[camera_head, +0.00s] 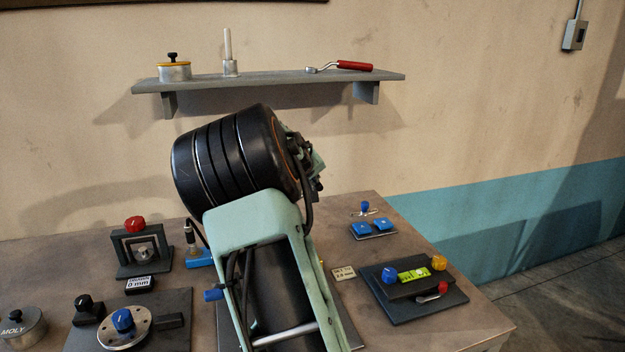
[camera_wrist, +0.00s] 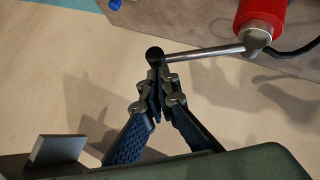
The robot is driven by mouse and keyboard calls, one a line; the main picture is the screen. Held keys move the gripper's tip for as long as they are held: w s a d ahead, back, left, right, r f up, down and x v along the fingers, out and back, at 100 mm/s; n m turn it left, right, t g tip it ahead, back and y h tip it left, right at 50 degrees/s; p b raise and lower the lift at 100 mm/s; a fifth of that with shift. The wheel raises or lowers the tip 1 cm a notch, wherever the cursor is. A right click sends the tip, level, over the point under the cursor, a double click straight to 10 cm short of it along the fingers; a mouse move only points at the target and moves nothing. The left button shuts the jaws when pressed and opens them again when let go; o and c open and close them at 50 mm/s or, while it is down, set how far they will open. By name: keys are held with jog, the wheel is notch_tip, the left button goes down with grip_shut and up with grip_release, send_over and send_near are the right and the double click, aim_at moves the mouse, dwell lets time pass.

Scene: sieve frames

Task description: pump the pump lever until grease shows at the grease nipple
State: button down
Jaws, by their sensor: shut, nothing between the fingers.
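The pump lever (camera_wrist: 205,51) shows in the wrist view as a metal rod with a black ball knob (camera_wrist: 155,54) at its left end. It runs right to a metal joint under a red cylinder (camera_wrist: 262,16). My gripper (camera_wrist: 158,78) is shut and empty, its fingertips right at the knob in the picture. I cannot tell whether they touch it. In the head view my arm covers the middle of the bench, and the lever and red cylinder do not show there. I cannot make out the grease nipple or any grease in either view.
The bench (camera_head: 400,215) holds a red-knobbed frame (camera_head: 135,245), a round flange with a blue knob (camera_head: 123,325), blue blocks (camera_head: 372,226) and a dark plate device (camera_head: 415,283). A wall shelf (camera_head: 290,82) stands behind my arm. A black hose (camera_wrist: 295,49) leaves the lever joint.

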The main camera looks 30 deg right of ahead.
aim_at(321, 186)
dwell(0.3)
jog(key=shift+d+f+y, duration=0.2)
jog(key=shift+y, duration=0.1)
jog(key=shift+d+f, duration=0.1)
jog(key=shift+s+d+f+m+y+b, duration=0.2)
jog(key=shift+d+f+m+y+b, duration=0.15)
jog(key=shift+d+f+y, duration=0.15)
jog(key=shift+s+d+f+m+y+b, duration=0.15)
jog(key=shift+d+f+m+y+b, duration=0.1)
jog(key=shift+d+f+m+y, duration=0.2)
jog(key=shift+s+d+f+m+t+y+b, duration=0.2)
jog(key=shift+f+y+b, duration=0.35)
jog(key=shift+f+b, duration=0.5)
jog(key=shift+w+d+f+m+t+y+b, duration=0.1)
jog(key=shift+d+f+m+y+b, duration=0.3)
jog(key=shift+f+b, duration=0.65)
jog(key=shift+s+a, duration=0.1)
jog(key=shift+r, duration=0.1)
